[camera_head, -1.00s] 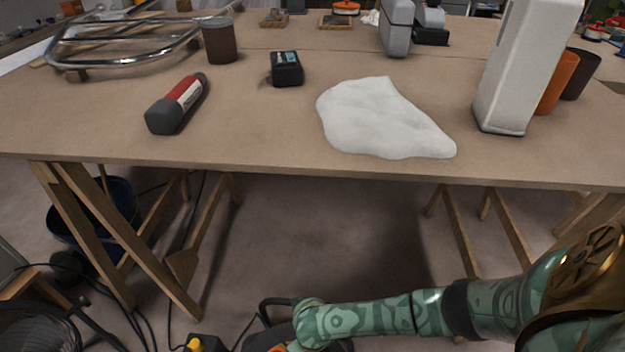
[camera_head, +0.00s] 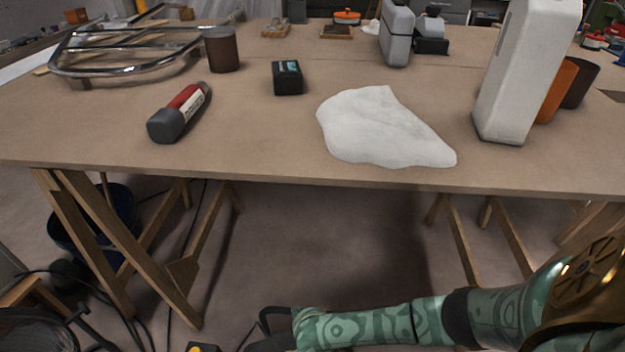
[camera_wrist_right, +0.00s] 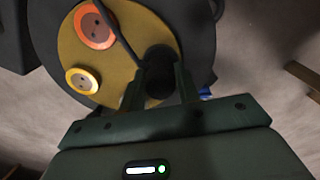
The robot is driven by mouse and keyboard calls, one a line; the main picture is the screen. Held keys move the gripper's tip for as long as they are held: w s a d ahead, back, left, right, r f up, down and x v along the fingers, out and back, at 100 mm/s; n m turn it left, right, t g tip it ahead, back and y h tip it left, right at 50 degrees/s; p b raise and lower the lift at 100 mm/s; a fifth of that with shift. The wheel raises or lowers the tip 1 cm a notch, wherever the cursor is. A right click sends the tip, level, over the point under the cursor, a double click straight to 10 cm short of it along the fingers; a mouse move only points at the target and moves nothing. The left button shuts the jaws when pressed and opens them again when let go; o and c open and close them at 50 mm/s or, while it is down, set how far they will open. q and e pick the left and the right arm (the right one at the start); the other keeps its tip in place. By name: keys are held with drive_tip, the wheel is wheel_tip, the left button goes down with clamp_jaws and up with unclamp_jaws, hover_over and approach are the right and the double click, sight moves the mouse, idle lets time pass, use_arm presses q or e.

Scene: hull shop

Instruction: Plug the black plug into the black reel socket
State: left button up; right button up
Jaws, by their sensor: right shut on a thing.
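In the right wrist view my right gripper (camera_wrist_right: 160,88) is shut on the black plug (camera_wrist_right: 158,82), a dark shape between the fingers. A black cable (camera_wrist_right: 118,38) runs from the top edge down toward it. The plug is over the yellow face of the cable reel (camera_wrist_right: 118,62), near its right side. An orange socket (camera_wrist_right: 95,27) and a yellow socket (camera_wrist_right: 83,80) show on that face. The black socket is not clearly distinguishable; I cannot tell whether the plug is in it. In the head view, the reel's dark handle (camera_head: 272,314) shows beside my right arm. My left gripper is out of view.
The wooden table (camera_head: 260,150) stands on trestles above the reel. It bears a red-and-grey bottle (camera_head: 180,112), a white patch (camera_head: 380,130) and a tall white container (camera_head: 520,80). Cables and a dark fan-like thing (camera_head: 38,335) lie on the floor at the left.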

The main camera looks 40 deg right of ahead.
drive_tip(key=shift+f+b, duration=0.35)
drive_tip(key=shift+f, duration=0.25)
drive_tip(key=o, duration=1)
